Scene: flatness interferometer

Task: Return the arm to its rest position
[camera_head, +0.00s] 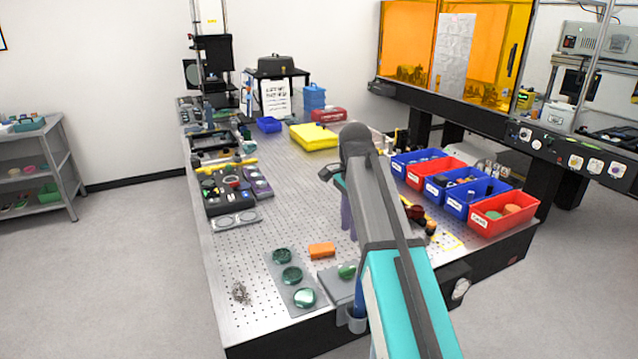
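My arm (385,220) reaches from the bottom right of the view up over the optical table (235,270), with its dark rounded joint at the middle of the picture. My gripper (346,222) seems to hang below that joint, over the middle of the table. The arm link hides much of it. I cannot tell whether its fingers are open or shut, or whether anything is between them.
Green round parts on a grey plate (277,268) and an orange block (321,250) lie near the front. Red and blue bins (503,213) line the right edge. A yellow block (314,137) and the tall instrument (213,60) stand farther back.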

